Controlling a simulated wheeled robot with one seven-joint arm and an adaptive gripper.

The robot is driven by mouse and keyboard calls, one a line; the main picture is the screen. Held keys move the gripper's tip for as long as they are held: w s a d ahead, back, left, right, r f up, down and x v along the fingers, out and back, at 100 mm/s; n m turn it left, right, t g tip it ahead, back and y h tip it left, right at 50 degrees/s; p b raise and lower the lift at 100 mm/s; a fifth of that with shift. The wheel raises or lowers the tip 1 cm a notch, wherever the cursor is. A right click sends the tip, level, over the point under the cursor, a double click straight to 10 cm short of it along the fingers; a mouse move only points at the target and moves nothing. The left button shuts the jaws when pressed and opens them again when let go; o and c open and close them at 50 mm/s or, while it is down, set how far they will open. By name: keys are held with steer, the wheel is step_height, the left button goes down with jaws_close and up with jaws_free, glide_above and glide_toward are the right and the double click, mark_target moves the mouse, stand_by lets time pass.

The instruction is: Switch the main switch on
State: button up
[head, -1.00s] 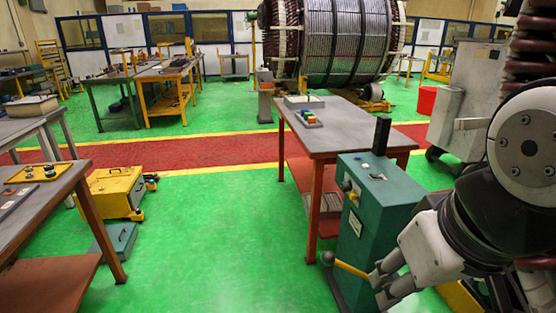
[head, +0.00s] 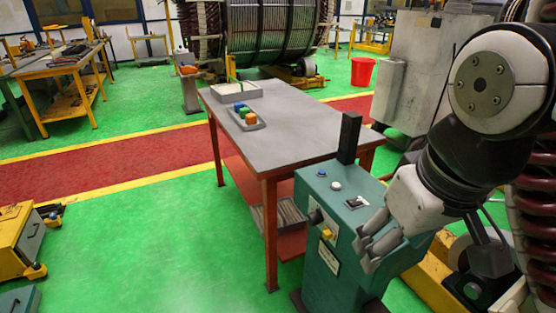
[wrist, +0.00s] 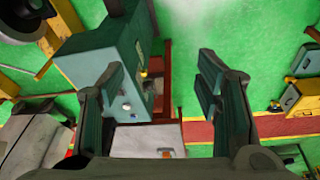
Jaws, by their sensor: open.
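A green control cabinet (head: 345,275) stands at the end of the grey worktable. Its top carries a blue button (head: 322,173), a white button (head: 336,185) and a small dark rocker-like switch (head: 355,202). Its front has a black knob (head: 316,216), a yellow part (head: 327,234) and a pale label (head: 328,257). I cannot tell which one is the main switch. My gripper (head: 365,250) is by the cabinet's right side, overlapping its edge in the head view. In the wrist view my gripper (wrist: 155,80) is open and empty, with the cabinet (wrist: 92,65) behind its left finger.
A dark upright block (head: 349,138) rises behind the cabinet top. The worktable (head: 290,120) holds a tray of coloured blocks (head: 247,118). A red bucket (head: 362,72) and a grey cabinet (head: 425,70) stand behind.

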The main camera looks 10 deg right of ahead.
steer(key=w+d+f+n+g+h+b, duration=0.25)
steer(key=w+f+n+g+b, duration=0.2)
steer(key=w+f+b, duration=0.7)
steer(key=n+t+h+b, duration=0.7)
steer(key=n+h+b, duration=0.6)
steer(key=h+b, duration=0.2)
glide_toward(309, 220)
steer(key=shift+g+y, duration=0.25)
steer(key=b+x, duration=0.2)
steer(key=x, duration=0.2)
steer(key=b+x, duration=0.2)
steer(key=x, duration=0.3)
steer(key=shift+w+d+r, duration=0.15)
steer(key=shift+d+r, duration=0.05)
steer(key=c, duration=1.2)
steer(key=shift+o, duration=0.2)
